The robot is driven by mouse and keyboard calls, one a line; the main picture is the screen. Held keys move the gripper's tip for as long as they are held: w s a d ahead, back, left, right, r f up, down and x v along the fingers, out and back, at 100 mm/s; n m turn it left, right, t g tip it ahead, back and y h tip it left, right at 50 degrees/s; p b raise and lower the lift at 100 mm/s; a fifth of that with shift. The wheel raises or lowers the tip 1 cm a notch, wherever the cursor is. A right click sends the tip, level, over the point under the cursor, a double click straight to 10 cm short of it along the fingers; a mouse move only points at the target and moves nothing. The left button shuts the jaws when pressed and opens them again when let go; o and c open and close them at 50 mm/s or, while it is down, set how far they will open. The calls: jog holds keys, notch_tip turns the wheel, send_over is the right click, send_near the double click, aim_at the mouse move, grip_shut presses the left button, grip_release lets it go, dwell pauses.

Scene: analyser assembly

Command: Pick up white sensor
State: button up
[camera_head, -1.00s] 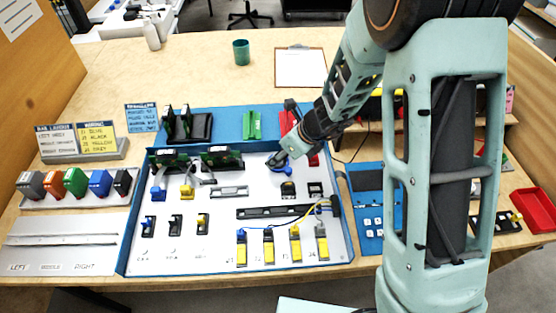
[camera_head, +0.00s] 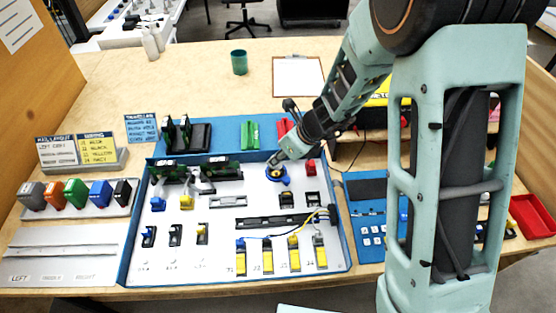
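My gripper (camera_head: 279,160) is at the back right of the white board (camera_head: 200,265) in the blue-rimmed tray. It is pitched down just above or at a round blue part (camera_head: 277,174) with a pale yellowish centre. It is too small to tell whether its fingers are open or shut, or whether it touches that part. I cannot single out a white sensor with certainty. Several small white square pieces (camera_head: 372,240) lie in the blue tray (camera_head: 366,189) to the right of the board.
Black holders (camera_head: 287,200) sit in front of the gripper. A red part (camera_head: 311,166) stands to its right. Yellow connectors (camera_head: 268,262) with wires line the board's front. A red bin (camera_head: 533,217) is far right. The table behind, around the green cup (camera_head: 239,62), is mostly clear.

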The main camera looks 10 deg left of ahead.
jog(key=s+d+r+p, duration=0.2)
jog(key=s+d+r, duration=0.7)
jog(key=shift+s+d+r, duration=0.15)
jog(key=shift+s+d, duration=0.2)
jog(key=shift+s, duration=0.05)
jog(key=shift+o, duration=1)
grip_shut()
